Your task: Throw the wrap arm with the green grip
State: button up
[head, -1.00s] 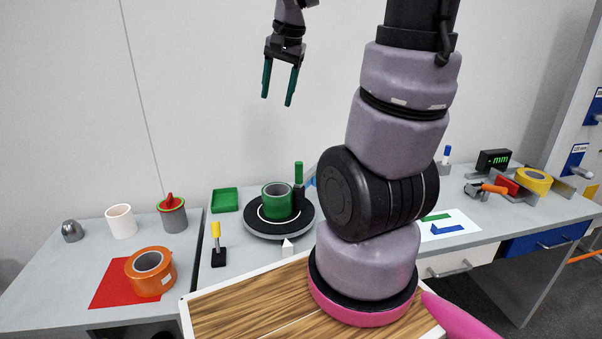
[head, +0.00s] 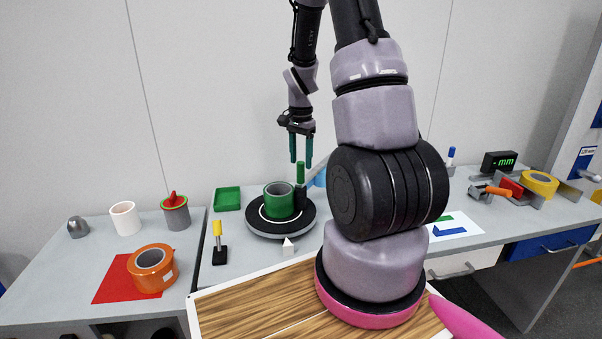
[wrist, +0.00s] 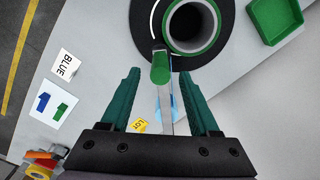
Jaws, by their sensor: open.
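The green grip (head: 301,172) stands upright on its dark base beside the green ring on the black round turntable (head: 251,222). In the wrist view the green grip (wrist: 160,68) shows from above, at the end of a pale arm, between and ahead of my fingers. My gripper (head: 301,160) is open, its green fingertips above and around the line of the grip in the head view. In the wrist view my gripper (wrist: 163,85) is empty, with a finger on each side of the grip and apart from it. The green ring (head: 279,201) sits on the turntable.
A green tray (head: 227,198) lies behind left. An orange tape roll (head: 152,268) rests on a red sheet (head: 113,281). A marked card (wrist: 55,104) shows in the wrist view.

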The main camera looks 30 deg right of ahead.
aim_at(301, 172)
notch_tip(301, 172, down, 5)
jog(key=shift+f, duration=0.1)
dwell(0.3)
grip_shut()
dwell(1.3)
